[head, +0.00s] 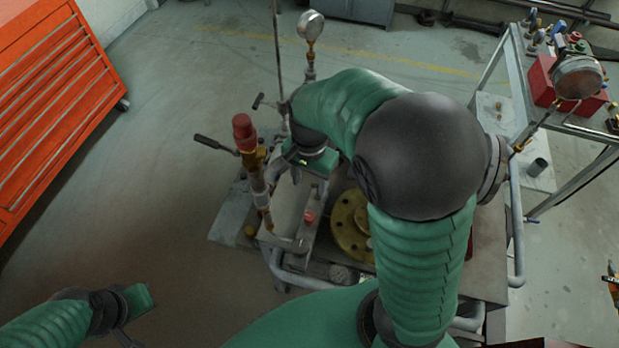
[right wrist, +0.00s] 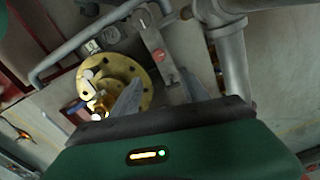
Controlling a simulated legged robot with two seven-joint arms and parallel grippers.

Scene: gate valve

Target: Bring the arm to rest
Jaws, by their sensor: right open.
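My right arm folds over the pipe rig, with its big dark elbow in the middle of the head view. My right gripper (head: 304,168) hangs above the rig, beside the upright pipe with a red cap (head: 243,133). In the right wrist view the right gripper (right wrist: 163,92) is open, and nothing shows held between its grey fingers. A yellow round flange (right wrist: 145,72) lies beyond the fingers; it also shows in the head view (head: 347,224), partly hidden by my arm. My left gripper (head: 130,318) is low at the left; its fingers are unclear.
A pressure gauge (head: 311,26) stands behind the rig. A metal-framed cart (head: 514,75) with a red box (head: 541,80) and another gauge (head: 577,76) is at the right. An orange tool cabinet (head: 50,105) is at the far left. Floor between cabinet and rig is clear.

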